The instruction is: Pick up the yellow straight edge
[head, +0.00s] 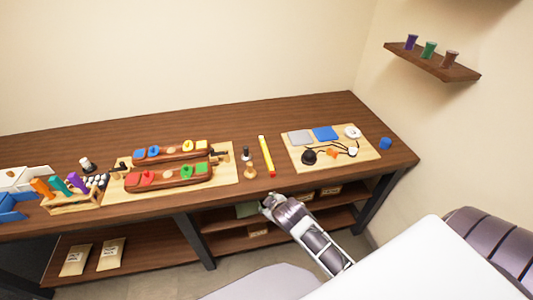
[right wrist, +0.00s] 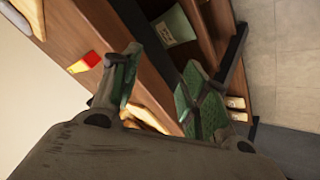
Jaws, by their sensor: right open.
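The yellow straight edge (head: 266,153) lies on the wooden bench between the two light boards, its red end towards the front edge. Its red and yellow end also shows in the right wrist view (right wrist: 85,63), left of the fingers. My right gripper (head: 268,203) is just off the bench's front edge, below the straight edge in the head view and apart from it. In the right wrist view its green-padded fingers (right wrist: 160,62) are spread with nothing held between them. My left gripper is not in view.
A small wooden-handled tool (head: 250,170) stands left of the straight edge. Left is a board (head: 226,172) with two wooden saddles; right is a board (head: 370,155) with pads and cords. Shelves (head: 225,245) lie under the bench (head: 300,110). The bench behind the straight edge is clear.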

